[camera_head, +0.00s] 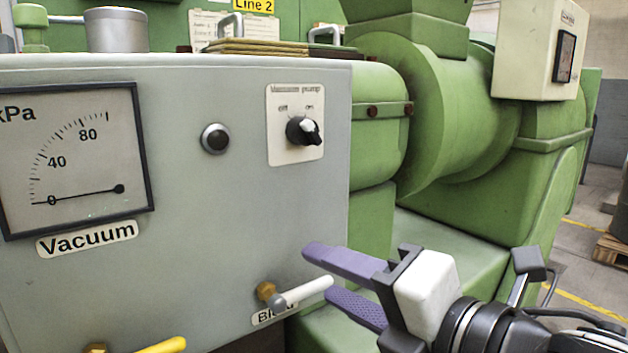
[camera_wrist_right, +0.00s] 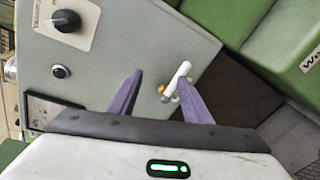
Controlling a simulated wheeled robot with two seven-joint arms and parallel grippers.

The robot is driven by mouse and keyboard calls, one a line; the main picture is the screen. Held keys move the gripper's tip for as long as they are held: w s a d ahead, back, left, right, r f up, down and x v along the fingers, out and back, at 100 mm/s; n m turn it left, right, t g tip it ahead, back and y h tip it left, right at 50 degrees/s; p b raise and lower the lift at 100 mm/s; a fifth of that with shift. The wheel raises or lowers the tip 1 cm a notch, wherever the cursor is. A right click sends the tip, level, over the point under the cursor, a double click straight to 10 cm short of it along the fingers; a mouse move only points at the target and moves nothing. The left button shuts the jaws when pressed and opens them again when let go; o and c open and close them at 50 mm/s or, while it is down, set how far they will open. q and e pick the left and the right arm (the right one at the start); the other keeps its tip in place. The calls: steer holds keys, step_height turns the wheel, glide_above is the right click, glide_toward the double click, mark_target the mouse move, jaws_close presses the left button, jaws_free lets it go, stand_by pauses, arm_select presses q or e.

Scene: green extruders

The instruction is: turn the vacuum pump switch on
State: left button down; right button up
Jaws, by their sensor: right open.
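The vacuum pump switch (camera_head: 303,131) is a black knob with a white mark on a pale plate, at the upper right of the grey panel. Its plate bears off at left and on at right; I cannot tell its setting surely. The knob also shows at the top left of the right wrist view (camera_wrist_right: 66,20). My right gripper (camera_head: 319,272) is open, its purple fingers apart, below and to the right of the switch and not touching it. In the right wrist view the gripper (camera_wrist_right: 158,76) has the white bleed lever by one fingertip; contact is unclear. My left gripper is not in view.
The white bleed lever (camera_head: 304,291) sticks out from the panel's lower right, close to my right fingers. A yellow handle (camera_head: 162,345) is at the bottom. A black button (camera_head: 215,138) and the vacuum gauge (camera_head: 75,155), needle near 0, are left. Green machinery (camera_head: 455,110) stands at right.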

step_height(320, 180, up, 9)
steer(key=s+n+t, duration=0.1)
steer(key=s+n, duration=0.1)
steer(key=n, duration=0.6)
steer(key=n+t, duration=0.1)
steer(key=n, duration=0.4)
glide_toward(315, 136)
steer(key=shift+n+y, duration=0.3)
steer(key=shift+y, duration=0.1)
steer(key=p+x, duration=0.5)
steer(key=p, duration=0.3)
steer(key=shift+w+p, duration=0.15)
steer(key=shift+p, duration=0.2)
steer(key=x, duration=0.4)
steer(key=shift+w+a+f+b, duration=0.1)
steer(key=shift+w+f+b, duration=0.15)
steer(key=shift+b, duration=0.15)
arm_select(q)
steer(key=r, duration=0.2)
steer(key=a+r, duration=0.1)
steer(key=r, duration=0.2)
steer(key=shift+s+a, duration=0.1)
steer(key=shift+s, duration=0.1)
arm_select(e)
steer(key=shift+w+a, duration=0.1)
steer(key=shift+w, duration=0.05)
